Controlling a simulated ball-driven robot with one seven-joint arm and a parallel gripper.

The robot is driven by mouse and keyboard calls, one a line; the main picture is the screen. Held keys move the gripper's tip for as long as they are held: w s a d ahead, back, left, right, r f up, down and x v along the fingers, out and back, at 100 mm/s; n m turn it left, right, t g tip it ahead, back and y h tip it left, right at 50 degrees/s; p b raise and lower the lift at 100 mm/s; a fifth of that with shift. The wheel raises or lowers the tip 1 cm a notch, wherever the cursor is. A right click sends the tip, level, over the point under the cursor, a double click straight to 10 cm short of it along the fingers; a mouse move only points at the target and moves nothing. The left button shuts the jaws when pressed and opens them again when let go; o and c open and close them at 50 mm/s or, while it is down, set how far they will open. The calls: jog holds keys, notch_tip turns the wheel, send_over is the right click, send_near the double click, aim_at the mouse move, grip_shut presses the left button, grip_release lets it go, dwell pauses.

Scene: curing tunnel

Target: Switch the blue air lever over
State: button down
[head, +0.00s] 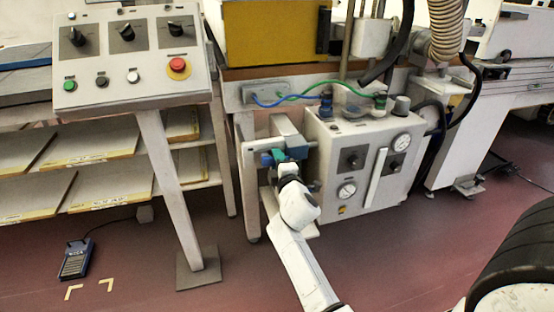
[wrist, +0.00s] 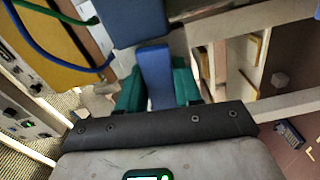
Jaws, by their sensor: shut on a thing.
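The blue air lever (wrist: 156,66) stands between the teal fingers of my gripper (wrist: 158,88) in the wrist view. My gripper is shut on it. A wider blue block (wrist: 134,20) lies just beyond the lever, at the top of that view. In the head view my gripper (head: 282,157) reaches up to the front of the machine frame, left of the grey gauge box. Blue parts show on both sides of its teal fingers there. The fingers and wrist hide much of the lever, so I cannot tell its exact angle.
The grey gauge box (head: 365,160) with dials and knobs stands close on the right. Blue and green hoses (head: 285,98) run above my gripper. A slanted control panel (head: 130,58) stands at left on a leg. A foot pedal (head: 76,260) lies on open floor.

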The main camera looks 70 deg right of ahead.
jog(key=shift+r+n, duration=0.2)
jog(key=shift+n, duration=0.4)
jog(key=shift+p, duration=0.3)
jog(key=c, duration=0.8)
grip_release()
jog(key=shift+c, duration=0.2)
jog(key=b+v, duration=0.1)
jog(key=v, duration=1)
jog(key=shift+w, duration=0.1)
